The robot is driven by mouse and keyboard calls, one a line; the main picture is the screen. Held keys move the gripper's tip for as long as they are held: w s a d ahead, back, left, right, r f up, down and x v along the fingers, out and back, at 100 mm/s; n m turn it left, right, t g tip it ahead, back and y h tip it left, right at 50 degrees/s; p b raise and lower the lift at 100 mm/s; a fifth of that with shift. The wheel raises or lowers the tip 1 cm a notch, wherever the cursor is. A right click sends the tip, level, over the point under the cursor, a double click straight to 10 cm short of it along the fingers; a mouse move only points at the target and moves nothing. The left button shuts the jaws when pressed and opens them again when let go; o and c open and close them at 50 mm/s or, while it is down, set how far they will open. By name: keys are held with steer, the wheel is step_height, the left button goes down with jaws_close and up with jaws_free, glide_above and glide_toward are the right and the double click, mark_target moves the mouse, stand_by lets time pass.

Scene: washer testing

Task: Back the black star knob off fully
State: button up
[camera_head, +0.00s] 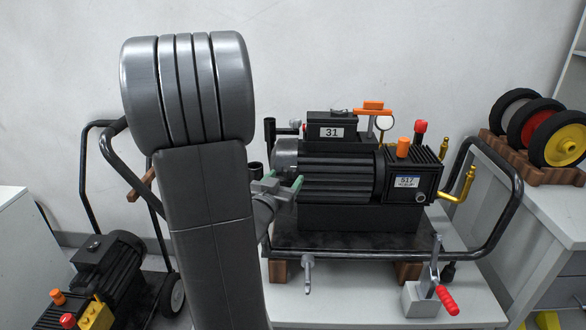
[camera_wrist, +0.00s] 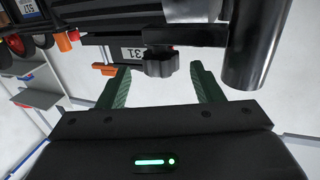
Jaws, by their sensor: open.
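The black star knob (camera_wrist: 160,62) shows in the wrist view, lobed and dark, on a short bracket at the end of the pump unit. My gripper (camera_wrist: 161,82) is open, with one green finger on each side of the knob's position in the picture. White wall shows between the fingers and the knob, and I see no contact. In the head view my gripper (camera_head: 285,181) is at the left end of the ribbed motor (camera_head: 335,178). I cannot make out the star knob there.
A black cylinder (camera_wrist: 256,45) stands close beside the right finger in the wrist view. The pump sits in a black tubular frame (camera_head: 400,254) on a white table. A wooden rack (camera_head: 530,160) holds wheels.

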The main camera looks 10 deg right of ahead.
mark_target(293, 168)
steer(key=x, duration=0.6)
steer(key=shift+w+d, duration=0.15)
steer(key=shift+w, duration=0.1)
steer(key=c, duration=1)
